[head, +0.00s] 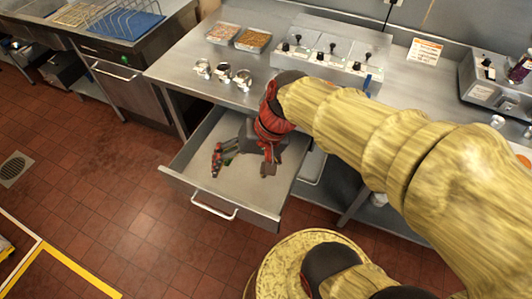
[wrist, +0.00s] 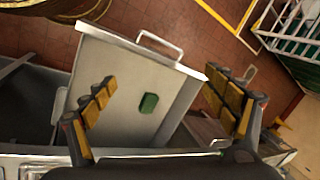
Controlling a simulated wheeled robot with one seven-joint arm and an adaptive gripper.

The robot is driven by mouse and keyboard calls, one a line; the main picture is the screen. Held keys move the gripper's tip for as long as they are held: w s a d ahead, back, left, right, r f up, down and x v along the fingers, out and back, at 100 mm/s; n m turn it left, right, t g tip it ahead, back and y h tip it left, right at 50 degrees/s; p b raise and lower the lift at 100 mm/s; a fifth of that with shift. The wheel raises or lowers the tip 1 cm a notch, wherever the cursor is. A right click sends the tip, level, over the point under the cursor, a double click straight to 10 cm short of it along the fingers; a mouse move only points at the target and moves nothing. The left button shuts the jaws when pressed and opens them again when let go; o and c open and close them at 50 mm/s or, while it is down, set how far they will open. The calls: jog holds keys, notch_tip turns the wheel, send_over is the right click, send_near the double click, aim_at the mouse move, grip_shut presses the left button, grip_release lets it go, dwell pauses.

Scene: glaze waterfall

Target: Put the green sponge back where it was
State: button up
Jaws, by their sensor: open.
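The green sponge (wrist: 148,104) is a small dark green block lying on the floor of the open metal drawer (wrist: 110,60), seen in the wrist view. In the head view only a bit of the sponge (head: 228,161) shows beside one finger. My gripper (head: 242,171) is over the open drawer (head: 185,180), fingers apart and empty. In the wrist view the fingers of my gripper (wrist: 160,84) stand on either side of the sponge, which is apart from both.
The drawer is pulled out from under the steel counter (head: 165,68). Several small metal cups (head: 223,73), two food trays (head: 238,36) and a control unit with knobs (head: 330,50) stand on the counter. A dish rack (head: 128,18) is at the back left.

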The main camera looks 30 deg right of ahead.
jog(key=s+d+r+n+t+h, duration=0.3)
jog(key=d+r+n+h, duration=0.1)
jog(key=r, duration=0.3)
jog(key=shift+s+d+r+n, duration=0.15)
jog(key=shift+s+d+n, duration=0.2)
jog(key=shift+d+n, duration=0.1)
dwell(0.8)
